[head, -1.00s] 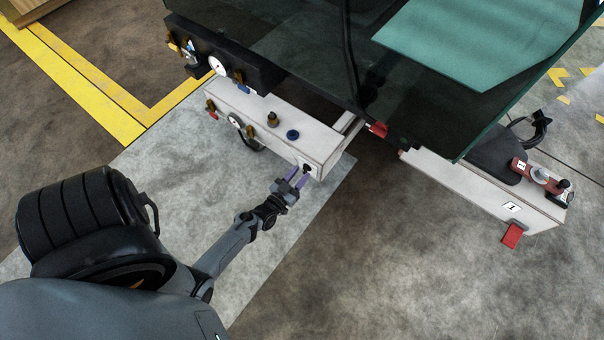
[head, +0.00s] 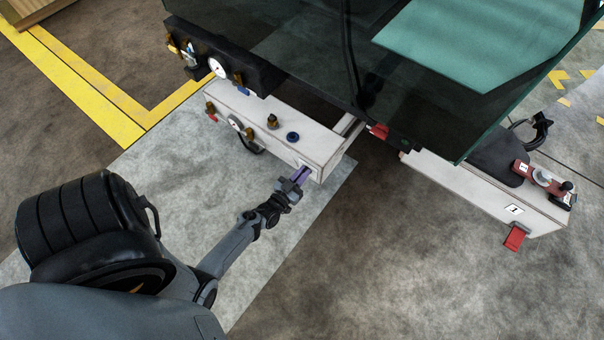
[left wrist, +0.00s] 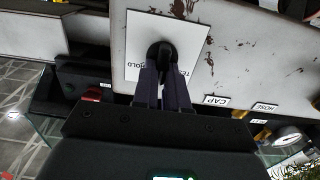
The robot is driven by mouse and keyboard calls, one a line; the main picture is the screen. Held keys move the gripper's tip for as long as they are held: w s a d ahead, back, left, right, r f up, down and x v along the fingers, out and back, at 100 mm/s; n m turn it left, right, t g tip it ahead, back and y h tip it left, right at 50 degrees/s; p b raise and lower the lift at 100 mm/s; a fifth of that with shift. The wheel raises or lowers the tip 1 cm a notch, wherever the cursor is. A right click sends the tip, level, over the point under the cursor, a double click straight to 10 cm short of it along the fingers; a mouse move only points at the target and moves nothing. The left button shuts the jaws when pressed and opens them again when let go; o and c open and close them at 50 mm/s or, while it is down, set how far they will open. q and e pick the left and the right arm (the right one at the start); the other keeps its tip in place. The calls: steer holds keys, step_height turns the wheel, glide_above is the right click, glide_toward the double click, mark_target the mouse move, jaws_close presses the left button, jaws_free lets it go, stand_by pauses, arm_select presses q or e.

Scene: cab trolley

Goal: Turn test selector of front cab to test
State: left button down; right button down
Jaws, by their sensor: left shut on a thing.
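The test selector (left wrist: 160,50) is a small black knob on a white label plate (left wrist: 133,72), on the end of a white box (head: 290,137) under the front of the cab. The plate's lettering is partly covered. My left gripper (head: 299,175) reaches the box from the lower left in the head view. In the left wrist view its purple fingers (left wrist: 164,75) are shut on the black knob. The fingers hide part of the knob, so I cannot tell exactly which way it points. My right gripper is not in view.
A dark panel with another gauge (head: 217,67) is above. Open floor (head: 330,260) lies right of my arm.

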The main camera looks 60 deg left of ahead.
arm_select(q)
steer(key=shift+a+r+n+p, duration=0.1)
steer(key=shift+n+p, duration=0.45)
steer(key=shift+n, duration=0.15)
steer(key=shift+s+a+f+n+p, duration=0.15)
steer(key=shift+n+p, duration=0.4)
steer(key=shift+n, duration=1.2)
steer(key=shift+a+f+n+p, duration=0.15)
steer(key=shift+n+p, duration=0.35)
steer(key=shift+n, duration=1.2)
steer(key=shift+s+a+f+n+p, duration=0.15)
steer(key=shift+n+p, duration=0.4)
steer(key=shift+n, duration=1.2)
steer(key=shift+w, duration=0.1)
steer(key=c, duration=1.2)
jaws_free()
steer(key=shift+o, duration=0.2)
